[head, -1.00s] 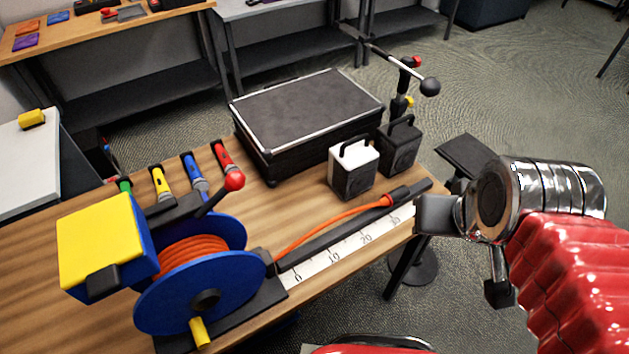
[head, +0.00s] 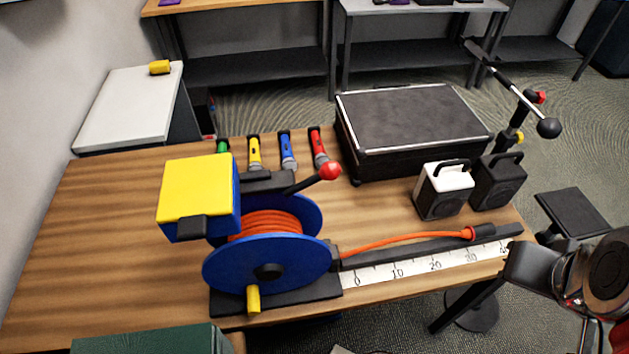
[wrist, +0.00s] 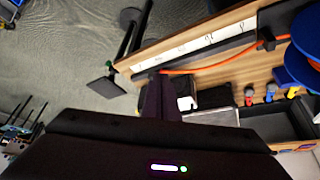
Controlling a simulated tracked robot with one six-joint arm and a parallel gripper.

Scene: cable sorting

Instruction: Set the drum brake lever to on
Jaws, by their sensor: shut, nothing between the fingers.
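The cable drum (head: 222,272) has blue flanges and an orange cable, and stands on the wooden table. Its brake lever (head: 306,183) is a black rod ending in a red ball (head: 330,170), slanting up and to the right from a black bracket behind the drum. I cannot read an on or off mark. My gripper (head: 515,262) is at the table's right front corner, well to the right of the lever and apart from it. In the wrist view its dark fingers (wrist: 159,82) are together and empty. Part of the drum (wrist: 304,45) shows there at the right edge; the lever is not clear.
A yellow-topped box (head: 195,188) rises at the drum's left. The cable runs right along a ruler strip (head: 415,264). A black case (head: 412,118) and two small speakers (head: 440,200) stand at the back right. The table's left is clear.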

